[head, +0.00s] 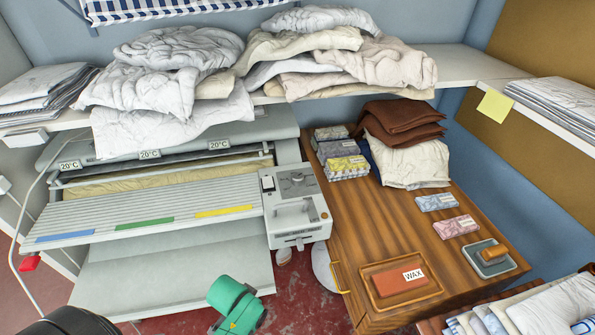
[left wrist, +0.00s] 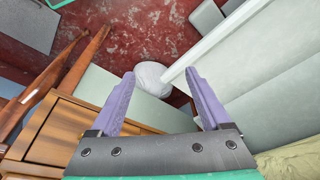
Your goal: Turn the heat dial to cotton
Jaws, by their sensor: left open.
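The rotary ironer (head: 150,205) stands at left in the head view. Its grey control box (head: 297,210) is at the right end. In the left wrist view my left gripper (left wrist: 158,78) has two purple fingers, spread apart and empty, pointing toward the floor. The dial does not show there. A green part of my arm is at the bottom of the head view. My right gripper is not seen.
A wooden cabinet (head: 370,235) stands right of the box, with a wax tray (head: 400,285) and small packets. Folded linens lie on the shelf (head: 455,65) above. A white round object (left wrist: 152,78) is on the red floor between ironer and cabinet.

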